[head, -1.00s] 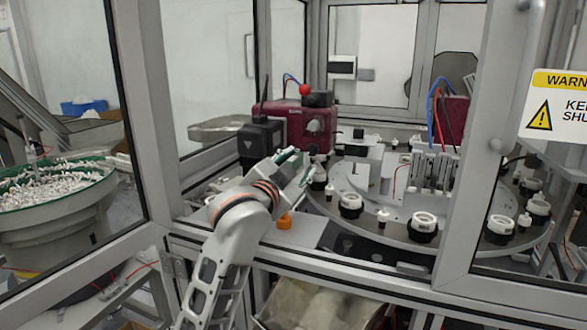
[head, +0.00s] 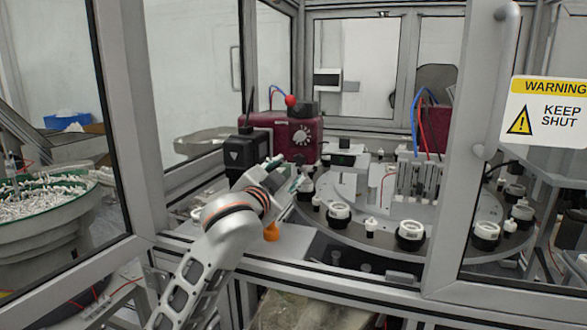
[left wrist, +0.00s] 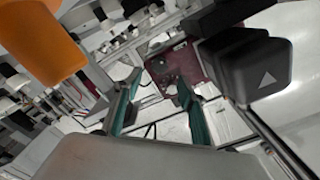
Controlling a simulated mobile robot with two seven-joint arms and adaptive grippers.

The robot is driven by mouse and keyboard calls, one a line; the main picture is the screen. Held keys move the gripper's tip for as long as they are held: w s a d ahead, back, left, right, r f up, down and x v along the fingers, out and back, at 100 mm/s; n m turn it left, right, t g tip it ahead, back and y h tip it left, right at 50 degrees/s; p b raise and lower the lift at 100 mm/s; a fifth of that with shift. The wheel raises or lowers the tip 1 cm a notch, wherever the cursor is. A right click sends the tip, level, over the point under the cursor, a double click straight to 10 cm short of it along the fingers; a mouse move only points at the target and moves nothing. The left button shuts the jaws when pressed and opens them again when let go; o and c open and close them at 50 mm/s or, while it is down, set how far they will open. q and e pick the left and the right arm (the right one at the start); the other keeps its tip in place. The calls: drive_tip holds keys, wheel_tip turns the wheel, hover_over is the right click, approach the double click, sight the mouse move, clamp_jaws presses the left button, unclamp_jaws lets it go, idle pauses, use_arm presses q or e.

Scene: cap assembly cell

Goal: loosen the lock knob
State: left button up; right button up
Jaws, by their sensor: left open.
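A maroon unit (head: 268,136) stands at the back left of the cell. It carries a pale round dial-like knob (head: 301,136) on its front and a red ball (head: 291,101) on top. An orange knob-like piece (head: 271,231) stands on the front ledge, below my left gripper. I cannot tell which of these is the lock knob. My left gripper (head: 285,174) is open and empty, in front of and below the maroon unit, touching nothing that I can see. In the left wrist view, its fingers (left wrist: 158,85) point towards the maroon unit (left wrist: 178,62). My right gripper is out of view.
A black box (head: 246,150) is close to the left gripper. The round turntable (head: 380,235) with several black-and-white holders lies right of it. Frame posts (head: 130,110) and the door with a warning sign (head: 545,112) bound the opening.

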sight(298, 161)
use_arm(q)
drive_tip(key=shift+p+x, duration=0.45)
drive_tip(key=shift+x, duration=3.2)
drive_tip(key=shift+d, duration=0.1)
drive_tip(key=c, duration=1.1)
